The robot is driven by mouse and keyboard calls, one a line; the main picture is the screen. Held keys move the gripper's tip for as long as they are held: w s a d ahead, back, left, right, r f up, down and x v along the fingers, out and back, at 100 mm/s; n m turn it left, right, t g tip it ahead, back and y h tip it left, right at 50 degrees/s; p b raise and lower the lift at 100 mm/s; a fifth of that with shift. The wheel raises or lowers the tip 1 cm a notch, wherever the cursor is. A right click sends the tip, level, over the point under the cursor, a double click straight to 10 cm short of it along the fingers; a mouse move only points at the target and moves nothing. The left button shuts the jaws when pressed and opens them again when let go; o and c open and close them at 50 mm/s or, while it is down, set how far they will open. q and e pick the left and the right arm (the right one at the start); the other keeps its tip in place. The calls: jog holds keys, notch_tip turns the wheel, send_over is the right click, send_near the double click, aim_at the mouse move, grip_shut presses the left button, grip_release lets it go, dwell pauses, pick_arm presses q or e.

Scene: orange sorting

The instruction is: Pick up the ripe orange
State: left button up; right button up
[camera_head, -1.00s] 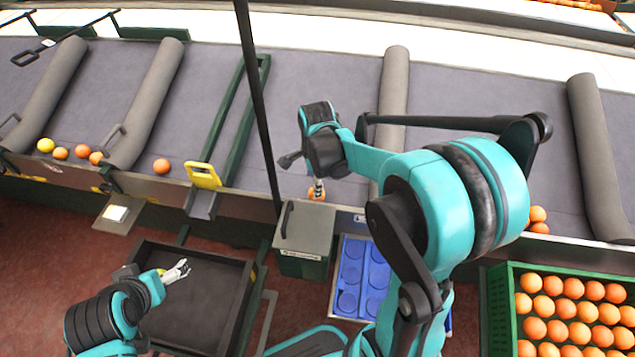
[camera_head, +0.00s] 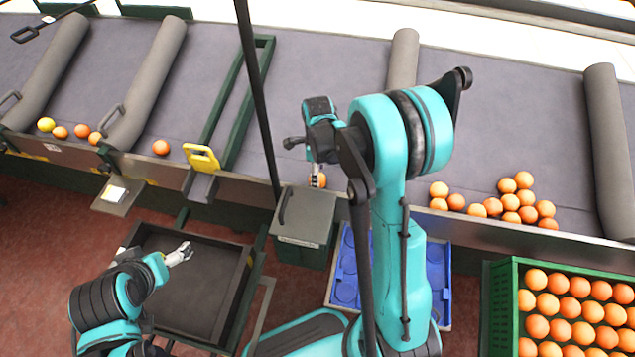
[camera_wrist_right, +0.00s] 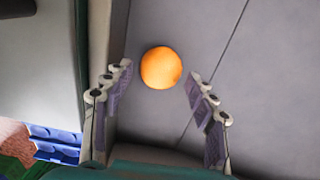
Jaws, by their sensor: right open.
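A single orange (camera_wrist_right: 161,67) lies on the grey belt in the right wrist view, ahead of and between the fingertips. My right gripper (camera_wrist_right: 160,74) is open, with one finger pad on each side and a gap to the fruit. In the head view the right gripper (camera_head: 317,170) points down at the belt's front edge, and the orange (camera_head: 318,182) is partly hidden under it. My left gripper (camera_head: 180,254) hangs over the dark tray at lower left; its finger gap is too small to judge.
A grey-green bin (camera_head: 305,222) stands just in front of the right gripper. A blue tray (camera_head: 347,285) lies beside it. Loose oranges (camera_head: 509,202) sit on the belt at right, near a green crate (camera_head: 497,310) of oranges. A dark post (camera_head: 258,100) rises left of the gripper.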

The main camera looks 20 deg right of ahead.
notch_tip(320, 180, down, 3)
jog(key=shift+w+f+b, duration=0.1)
jog(key=shift+b, duration=0.3)
jog(key=c, duration=0.9)
jog(key=shift+c, duration=0.2)
jog(key=shift+r, duration=0.25)
